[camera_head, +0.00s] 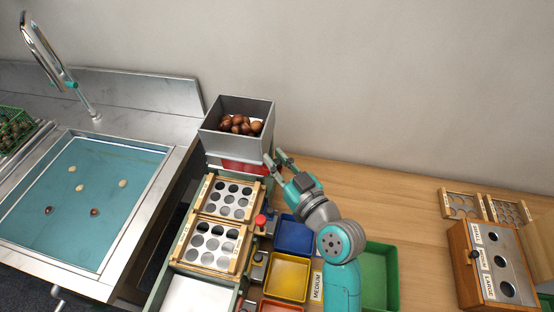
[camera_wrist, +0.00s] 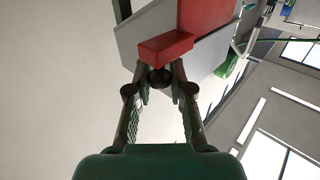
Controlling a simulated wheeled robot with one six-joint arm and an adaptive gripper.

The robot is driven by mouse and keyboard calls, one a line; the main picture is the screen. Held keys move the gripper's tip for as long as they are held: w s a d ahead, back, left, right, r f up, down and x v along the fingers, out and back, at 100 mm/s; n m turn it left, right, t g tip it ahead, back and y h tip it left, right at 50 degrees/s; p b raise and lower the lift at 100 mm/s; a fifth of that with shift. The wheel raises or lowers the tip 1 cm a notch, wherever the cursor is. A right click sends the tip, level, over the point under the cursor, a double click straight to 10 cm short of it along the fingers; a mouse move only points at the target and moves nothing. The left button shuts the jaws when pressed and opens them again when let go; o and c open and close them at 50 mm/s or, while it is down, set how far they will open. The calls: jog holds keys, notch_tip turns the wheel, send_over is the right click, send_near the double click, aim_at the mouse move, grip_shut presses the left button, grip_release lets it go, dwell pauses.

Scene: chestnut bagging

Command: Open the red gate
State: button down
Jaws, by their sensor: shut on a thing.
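The red gate (camera_head: 243,167) shows as a red strip at the foot of the grey hopper (camera_head: 212,137), which holds several brown chestnuts (camera_head: 239,125). My gripper (camera_head: 277,160) is at the gate's right end. In the wrist view the red gate (camera_wrist: 208,14) has a red block (camera_wrist: 165,48) at its end, and a dark round knob (camera_wrist: 160,78) shows just before it. The fingertips of my gripper (camera_wrist: 160,72) close on the knob from both sides. The fingers partly hide the contact, and the gate's far side is hidden by the hopper.
Two perforated sizing trays (camera_head: 222,220) lie below the hopper. Blue (camera_head: 294,250), yellow (camera_head: 287,293) and green (camera_head: 378,303) bins stand near my arm. A red button (camera_head: 261,220) is beside the trays. A sink (camera_head: 60,270) is at left.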

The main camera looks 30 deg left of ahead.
jog(key=d, duration=0.2)
jog(key=w+d, duration=0.1)
jog(key=d, duration=0.1)
jog(key=shift+w+d, duration=0.1)
jog(key=shift+d, duration=0.3)
jog(key=c, duration=1.1)
grip_release()
jog(key=v, duration=1.2)
jog(key=shift+w, duration=0.1)
jog(key=shift+f, duration=0.1)
